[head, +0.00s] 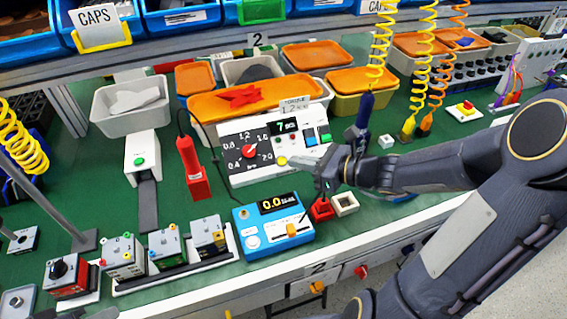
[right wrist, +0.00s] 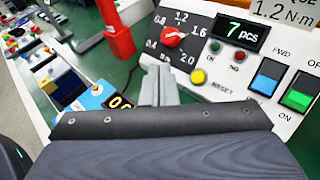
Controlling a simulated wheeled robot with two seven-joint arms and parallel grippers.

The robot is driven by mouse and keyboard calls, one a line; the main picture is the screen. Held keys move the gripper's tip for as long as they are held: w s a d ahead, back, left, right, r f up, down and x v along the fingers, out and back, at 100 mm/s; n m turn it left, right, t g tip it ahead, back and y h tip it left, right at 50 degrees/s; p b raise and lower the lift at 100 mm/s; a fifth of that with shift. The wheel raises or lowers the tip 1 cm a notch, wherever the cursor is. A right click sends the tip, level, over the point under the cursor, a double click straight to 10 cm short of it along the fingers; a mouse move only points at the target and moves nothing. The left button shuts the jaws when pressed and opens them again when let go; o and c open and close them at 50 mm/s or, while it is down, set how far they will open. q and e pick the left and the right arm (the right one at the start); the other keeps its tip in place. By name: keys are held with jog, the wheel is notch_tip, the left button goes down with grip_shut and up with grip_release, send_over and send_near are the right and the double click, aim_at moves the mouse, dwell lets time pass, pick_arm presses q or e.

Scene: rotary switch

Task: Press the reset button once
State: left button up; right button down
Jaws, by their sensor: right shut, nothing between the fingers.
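The white controller box (head: 240,179) stands at the middle of the bench. Its yellow reset button (head: 282,160) sits low on the front; in the right wrist view the yellow button (right wrist: 198,77) is in full sight beside the word RESET. My right gripper (head: 292,160) reaches in from the right, its fingers shut and empty, close to the button. In the right wrist view the shut fingers (right wrist: 159,84) point at the panel just left of the button, apart from it in the picture. Contact cannot be told. My left gripper is not in view.
The panel also has a red dial (right wrist: 173,37), a display reading 7 (right wrist: 236,31), a blue switch (right wrist: 267,75) and a green switch (right wrist: 299,91). A red tool (head: 194,170) stands left of the box. A blue meter (head: 270,228) lies in front. Bins fill the back.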

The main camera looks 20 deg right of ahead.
aim_at(282, 161)
jog(key=w+f+b, duration=0.5)
jog(key=shift+w+d+f, duration=0.1)
jog(key=shift+f, duration=0.15)
jog(key=shift+w+f, duration=0.35)
jog(key=shift+w, duration=0.15)
jog(key=shift+f+b, duration=0.1)
jog(key=shift+b, duration=0.2)
dwell(1.5)
jog(key=shift+w+f, duration=0.2)
jog(key=shift+w, duration=0.1)
jog(key=shift+w+f+b, duration=0.3)
jog(key=shift+b, duration=0.1)
dwell(0.7)
jog(key=shift+s+r+p, duration=0.45)
jog(key=shift+s+r, duration=0.15)
